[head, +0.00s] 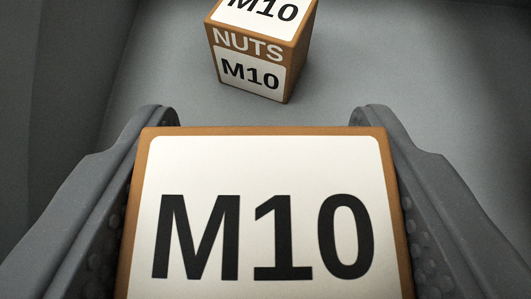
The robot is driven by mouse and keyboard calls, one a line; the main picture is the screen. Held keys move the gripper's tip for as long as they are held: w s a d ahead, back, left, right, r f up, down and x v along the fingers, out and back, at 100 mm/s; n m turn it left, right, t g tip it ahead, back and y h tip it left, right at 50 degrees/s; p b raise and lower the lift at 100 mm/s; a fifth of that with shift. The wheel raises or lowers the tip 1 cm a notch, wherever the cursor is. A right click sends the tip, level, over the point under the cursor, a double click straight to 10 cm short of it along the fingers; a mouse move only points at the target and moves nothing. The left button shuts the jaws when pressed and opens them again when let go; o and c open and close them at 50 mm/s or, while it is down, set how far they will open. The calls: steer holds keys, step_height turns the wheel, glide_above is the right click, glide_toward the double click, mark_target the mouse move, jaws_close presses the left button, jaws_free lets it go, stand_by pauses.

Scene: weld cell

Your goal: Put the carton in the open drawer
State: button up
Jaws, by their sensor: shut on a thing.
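A brown carton (262,160) with a white label reading "M10" is between the two grey fingers of my gripper (265,135). The fingers press on its left and right sides, so my gripper is shut on it. The carton's lower part runs out of the picture at the bottom. Beneath and beyond it is a grey floor (370,60) with walls at its sides, which looks like the inside of the drawer. I cannot tell whether the carton touches that floor.
A second brown carton (212,50), marked "NUTS" and "M10", stands on the grey floor ahead, apart from the held one. A grey wall (70,70) rises at the left. The floor is clear to the right of the second carton.

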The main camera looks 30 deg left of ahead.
steer(key=shift+f, duration=0.2)
steer(key=o, duration=1.3)
steer(key=shift+r, duration=0.1)
steer(key=shift+r, duration=0.3)
steer(key=p+v, duration=0.2)
steer(key=v, duration=1)
steer(key=shift+r, duration=0.2)
steer(key=shift+d, duration=0.1)
